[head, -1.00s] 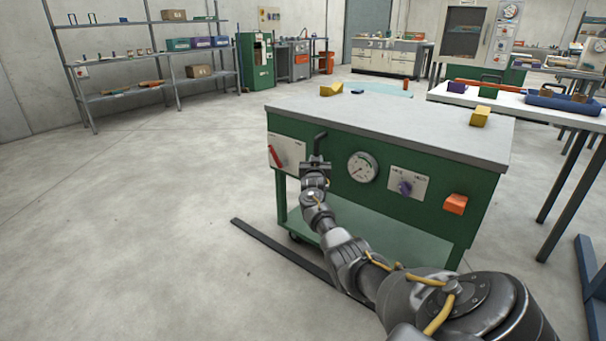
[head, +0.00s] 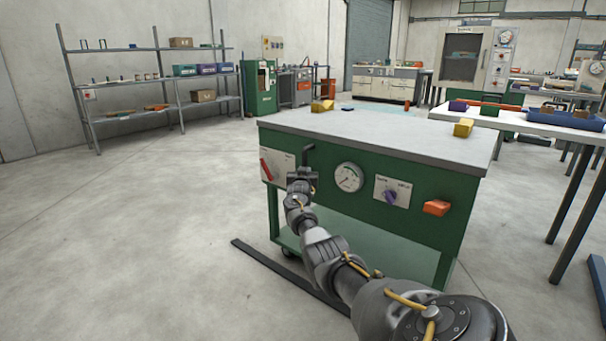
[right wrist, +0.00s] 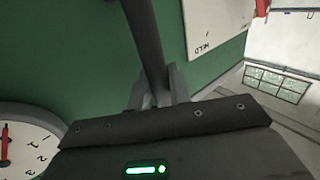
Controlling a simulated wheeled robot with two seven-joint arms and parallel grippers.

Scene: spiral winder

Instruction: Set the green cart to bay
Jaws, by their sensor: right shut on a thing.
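The green cart (head: 400,215) stands in the middle of the head view, with a grey top, lower shelf and castors. Its front carries a red lever (head: 266,169), a round gauge (head: 349,177), a purple knob (head: 391,197) and an orange block-like part (head: 436,207). My right gripper (head: 303,176) is shut on the dark bent handle (head: 308,152) at the cart's front left. The right wrist view shows the handle (right wrist: 143,35) running between the fingers (right wrist: 158,90), with part of the gauge (right wrist: 22,145) at lower left. My left gripper is out of view.
A dark floor strip (head: 285,275) lies in front of the cart. A white-topped table (head: 540,127) stands close on the right. Shelving (head: 120,114) stands at back left. The floor at left is clear.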

